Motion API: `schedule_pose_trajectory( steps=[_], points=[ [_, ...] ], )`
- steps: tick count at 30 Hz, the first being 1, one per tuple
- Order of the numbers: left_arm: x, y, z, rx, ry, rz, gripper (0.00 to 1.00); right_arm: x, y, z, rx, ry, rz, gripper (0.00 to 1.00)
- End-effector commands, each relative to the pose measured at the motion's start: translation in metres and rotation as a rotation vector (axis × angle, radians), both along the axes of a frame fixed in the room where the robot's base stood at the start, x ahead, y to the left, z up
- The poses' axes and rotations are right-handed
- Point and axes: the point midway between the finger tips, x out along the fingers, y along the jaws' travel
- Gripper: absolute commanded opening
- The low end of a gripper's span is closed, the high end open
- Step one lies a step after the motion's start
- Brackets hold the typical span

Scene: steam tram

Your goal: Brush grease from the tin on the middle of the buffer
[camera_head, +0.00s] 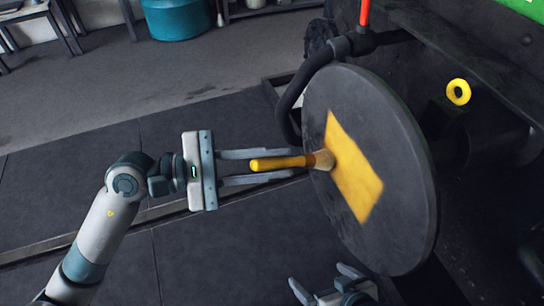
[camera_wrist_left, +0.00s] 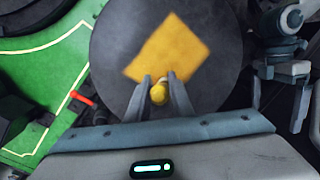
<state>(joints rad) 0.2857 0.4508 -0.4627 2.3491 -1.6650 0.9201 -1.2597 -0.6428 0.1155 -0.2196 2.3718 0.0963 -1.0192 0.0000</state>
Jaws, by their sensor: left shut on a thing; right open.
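The buffer (camera_head: 395,130) is a large dark round disc at the right in the head view, with a yellow patch (camera_head: 352,180) across its middle. It fills the upper centre of the left wrist view (camera_wrist_left: 110,40), with the patch (camera_wrist_left: 170,50) ahead of the fingers. My left gripper (camera_head: 301,162) is shut on the yellow-handled brush (camera_head: 278,163). The pale bristles point at the buffer and overlap the patch's left edge; whether they touch cannot be told. The brush end shows between the fingers (camera_wrist_left: 160,80) in the wrist view. My right gripper (camera_head: 318,277) is open below the buffer. No tin shows.
A black hose (camera_head: 292,95) curves behind the buffer's left edge, under a red-tipped part (camera_head: 364,14). A yellow ring (camera_head: 458,92) sits on the dark tram front. A teal tub (camera_head: 176,18) stands at the back. The floor left of the buffer is clear.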

Motion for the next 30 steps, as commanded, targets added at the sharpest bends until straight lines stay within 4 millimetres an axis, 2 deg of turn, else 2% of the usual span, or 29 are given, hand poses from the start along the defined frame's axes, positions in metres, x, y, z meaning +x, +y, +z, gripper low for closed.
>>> schedule_pose_trajectory(
  steps=[7,19,30],
  points=[
    [-0.005,-0.002,0.0,-0.001,0.001,-0.001,0.0,0.0,0.0,0.002,0.0,0.0,0.0,1.0],
    [-0.029,-0.011,0.001,-0.001,0.001,-0.001,0.0,0.0,0.0,0.008,0.0,0.0,0.0,1.0],
    [-0.031,-0.011,0.0,0.0,0.0,0.0,0.0,0.0,0.0,0.008,0.0,0.0,0.0,1.0]
  ],
)
